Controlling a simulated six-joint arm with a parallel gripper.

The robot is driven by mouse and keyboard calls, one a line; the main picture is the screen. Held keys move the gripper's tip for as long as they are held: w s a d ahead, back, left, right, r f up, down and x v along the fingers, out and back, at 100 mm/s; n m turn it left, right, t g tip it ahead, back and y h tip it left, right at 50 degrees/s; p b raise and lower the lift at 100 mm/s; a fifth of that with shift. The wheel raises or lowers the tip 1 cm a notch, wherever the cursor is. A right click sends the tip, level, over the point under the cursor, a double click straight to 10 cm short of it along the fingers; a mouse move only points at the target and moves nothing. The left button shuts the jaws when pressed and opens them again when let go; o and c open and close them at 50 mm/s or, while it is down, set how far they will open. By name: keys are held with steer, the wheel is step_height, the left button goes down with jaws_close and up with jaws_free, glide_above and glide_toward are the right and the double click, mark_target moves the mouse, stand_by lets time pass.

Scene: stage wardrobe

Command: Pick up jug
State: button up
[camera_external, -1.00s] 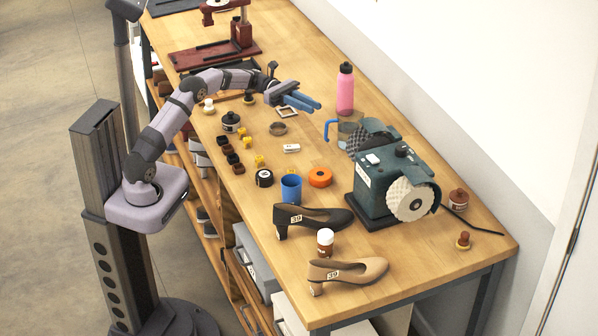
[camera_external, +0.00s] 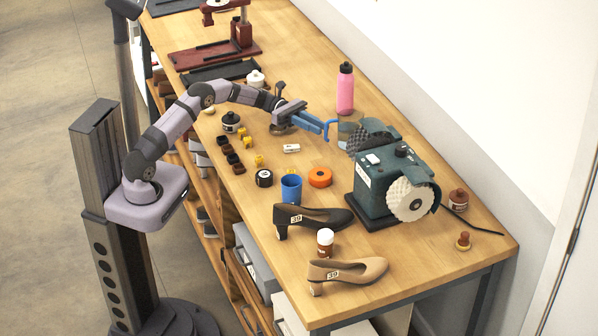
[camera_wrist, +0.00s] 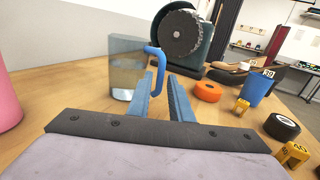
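The jug (camera_wrist: 127,72) is clear with a blue handle (camera_wrist: 157,62). In the wrist view it stands upright on the bench just beyond my fingertips, slightly left. In the external view the blue jug handle (camera_external: 328,130) shows, and the jug body (camera_external: 347,130) is partly hidden by the grinding machine. My gripper (camera_external: 318,126) has blue fingers close to the handle; they show apart and empty in the wrist view (camera_wrist: 166,72). The handle appears in line with the space between the fingertips. I cannot tell whether they touch it.
The green grinding machine (camera_external: 385,183) stands right beside the jug. A pink bottle (camera_external: 345,90) stands behind. An orange roll (camera_external: 320,177), a blue cup (camera_external: 291,188) and two shoes, one black (camera_external: 318,220) and one beige (camera_external: 350,271), lie nearer the front.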

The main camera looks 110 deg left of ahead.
mark_target(326, 137)
steer(key=shift+p+x, duration=0.3)
steer(key=shift+x, duration=1.8)
jaws_close()
steer(key=shift+r, duration=0.1)
steer(key=shift+r, duration=0.2)
steer(key=shift+r, duration=4.75)
